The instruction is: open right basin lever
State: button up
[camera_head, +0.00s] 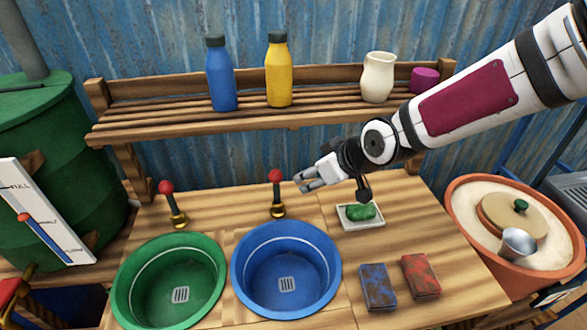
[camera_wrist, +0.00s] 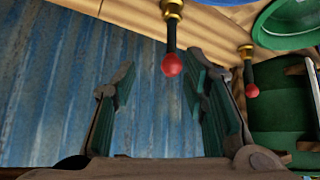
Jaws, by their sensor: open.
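The right basin (camera_head: 286,308) is blue with a drain and stands beside a green left basin (camera_head: 170,308). Behind the blue basin its lever (camera_head: 277,195) stands upright with a red knob, a black stem and a brass base. My gripper (camera_head: 301,182) is open and empty, just right of this lever in the head view. In the wrist view the right basin lever (camera_wrist: 171,55) shows between and beyond my open fingers (camera_wrist: 160,85), apart from them. The left basin lever (camera_head: 172,203) has the same look; it also shows in the wrist view (camera_wrist: 248,75).
A shelf (camera_head: 180,121) behind holds a blue bottle, a yellow bottle, a white jug and a purple cup. A soap dish (camera_head: 346,224), two cloth-like blocks (camera_head: 378,284) and a clay pot (camera_head: 458,215) are to the right. A green barrel (camera_head: 60,220) stands left.

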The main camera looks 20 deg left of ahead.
aim_at(276, 184)
jog(key=shift+y, duration=0.5)
jog(key=x, duration=0.5)
jog(key=a+x, duration=0.1)
jog(key=x, duration=0.4)
jog(key=s+r+x, duration=0.1)
jog(key=x, duration=0.4)
jog(key=shift+w+a+f+b, duration=0.1)
jog(key=shift+a+f+b, duration=0.2)
jog(key=shift+a, duration=0.25)
jog(key=c, duration=0.8)
grip_shut()
jog(key=shift+w+r, duration=0.1)
